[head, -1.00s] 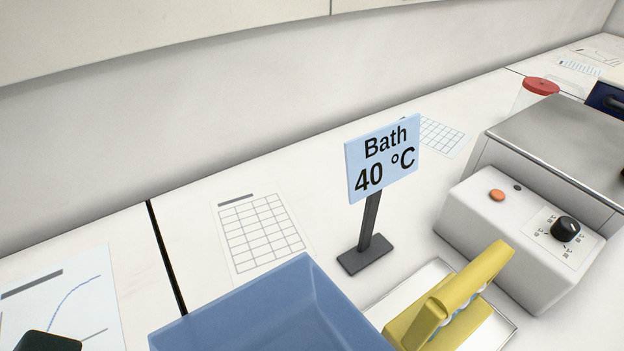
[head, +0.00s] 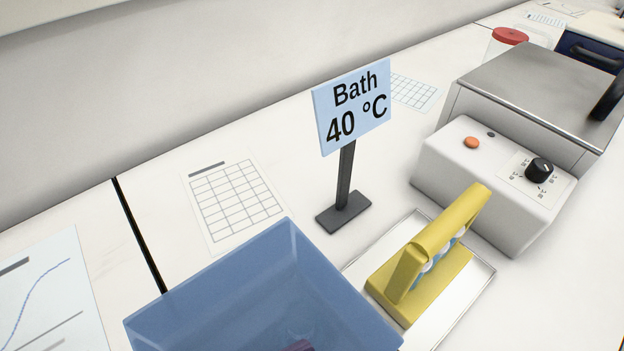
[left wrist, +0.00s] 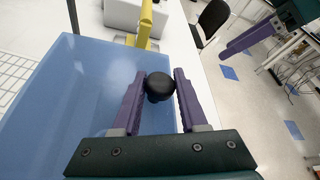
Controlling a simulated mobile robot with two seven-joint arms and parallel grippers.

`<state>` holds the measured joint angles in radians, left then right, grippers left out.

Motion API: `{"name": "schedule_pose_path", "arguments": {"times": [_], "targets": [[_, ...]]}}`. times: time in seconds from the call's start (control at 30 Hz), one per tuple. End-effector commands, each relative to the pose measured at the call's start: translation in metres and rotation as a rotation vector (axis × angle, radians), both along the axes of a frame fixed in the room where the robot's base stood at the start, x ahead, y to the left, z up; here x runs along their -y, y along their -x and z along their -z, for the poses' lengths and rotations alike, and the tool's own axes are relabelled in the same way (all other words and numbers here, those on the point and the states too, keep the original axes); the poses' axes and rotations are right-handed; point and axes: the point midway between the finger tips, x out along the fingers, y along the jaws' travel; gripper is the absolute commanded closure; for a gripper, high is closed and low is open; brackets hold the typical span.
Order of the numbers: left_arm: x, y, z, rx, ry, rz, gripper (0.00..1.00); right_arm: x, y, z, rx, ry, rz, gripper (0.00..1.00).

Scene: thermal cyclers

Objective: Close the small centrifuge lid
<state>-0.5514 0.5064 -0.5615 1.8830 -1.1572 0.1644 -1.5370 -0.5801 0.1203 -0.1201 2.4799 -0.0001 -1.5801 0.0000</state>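No part is clearly readable as the whole centrifuge. A large translucent blue, box-like shell (head: 225,305), possibly its lid, stands at the bottom of the head view. It fills the left of the left wrist view (left wrist: 75,90). A black ball-shaped knob (left wrist: 159,86) lies between the purple fingers of my left gripper (left wrist: 160,72). Both fingers seem to touch it, with no clear gap. In the head view only a blurred purple bit shows by the shell. My right gripper (left wrist: 245,40) hangs at the upper right of the left wrist view, away from the shell; its opening is unclear.
A yellow rack (head: 430,250) on a white tray (head: 465,295) stands right of the shell. Behind it is the "Bath 40 °C" sign (head: 352,105). A bath unit (head: 490,180) stands further right. Printed sheets (head: 235,200) lie flat on the bench.

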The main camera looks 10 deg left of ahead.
Motion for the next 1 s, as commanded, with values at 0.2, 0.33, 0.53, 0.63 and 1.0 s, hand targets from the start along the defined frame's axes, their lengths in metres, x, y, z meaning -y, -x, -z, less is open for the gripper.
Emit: {"name": "schedule_pose_path", "arguments": {"times": [0.2, 0.33, 0.53, 0.63, 1.0], "targets": [[-0.001, 0.003, 0.005, -0.011, -0.007, -0.001, 0.3, 0.0, 0.0, 0.001, 0.0, 0.0, 0.0, 0.35], [-0.002, 0.002, 0.006, -0.011, -0.009, -0.004, 0.3, 0.0, 0.0, 0.001, 0.0, 0.0, 0.0, 0.35], [-0.003, 0.002, 0.006, -0.011, -0.011, -0.006, 0.3, 0.0, 0.0, 0.001, 0.0, 0.0, 0.0, 0.35], [-0.004, 0.002, 0.006, -0.011, -0.012, -0.007, 0.3, 0.0, 0.0, 0.002, 0.0, 0.0, 0.0, 0.35], [-0.036, 0.031, -0.008, -0.012, -0.008, -0.003, 0.3, 0.0, 0.0, 0.017, 0.0, -0.001, 0.0, 0.35]]}}
